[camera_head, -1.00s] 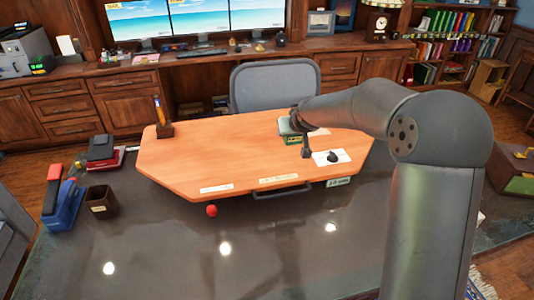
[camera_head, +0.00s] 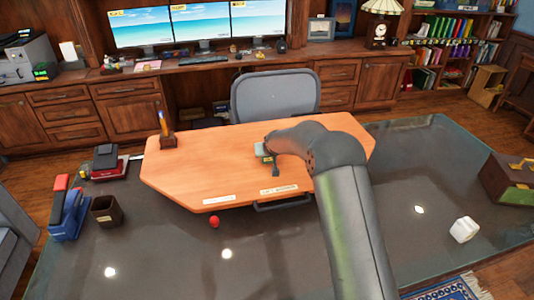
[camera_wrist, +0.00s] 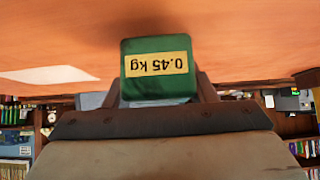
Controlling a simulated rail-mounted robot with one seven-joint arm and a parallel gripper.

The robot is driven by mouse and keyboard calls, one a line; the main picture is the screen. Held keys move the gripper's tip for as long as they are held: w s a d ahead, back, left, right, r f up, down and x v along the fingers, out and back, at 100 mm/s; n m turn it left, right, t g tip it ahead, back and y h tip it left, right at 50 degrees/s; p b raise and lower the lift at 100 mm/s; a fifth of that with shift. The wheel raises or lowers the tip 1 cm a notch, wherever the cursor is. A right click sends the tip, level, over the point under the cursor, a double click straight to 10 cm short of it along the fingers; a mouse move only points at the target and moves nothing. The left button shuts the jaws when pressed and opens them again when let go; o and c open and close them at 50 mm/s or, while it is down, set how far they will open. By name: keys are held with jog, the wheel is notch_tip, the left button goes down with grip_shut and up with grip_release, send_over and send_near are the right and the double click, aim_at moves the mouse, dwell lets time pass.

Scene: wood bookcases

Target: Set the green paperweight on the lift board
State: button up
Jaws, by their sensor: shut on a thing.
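The green paperweight (camera_wrist: 157,45), a block with a yellow "0.45 kg" label, is between the fingers of my gripper (camera_wrist: 160,85) in the wrist view. My gripper is shut on it. In the head view the paperweight (camera_head: 262,151) shows small at the end of my arm, over the middle of the orange wooden board (camera_head: 210,165), which has labels and a handle at its front edge. The board's surface (camera_wrist: 60,30) fills the top of the wrist view. I cannot tell whether the paperweight touches it. My arm hides the board's right part.
A pen holder (camera_head: 168,139) stands on the board's left. A stapler-like blue and red thing (camera_head: 67,210), a brown cup (camera_head: 106,210) and a red ball (camera_head: 214,222) are around it on the dark table (camera_head: 160,260). A chair (camera_head: 275,93) stands behind.

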jog(key=shift+f, duration=0.55)
jog(key=shift+f, duration=0.15)
jog(key=o, duration=1.4)
jog(key=shift+r, duration=0.25)
jog(key=b+v, duration=0.2)
jog(key=v, duration=1)
jog(key=shift+s+d+f+b, duration=0.1)
jog(key=shift+b, duration=0.2)
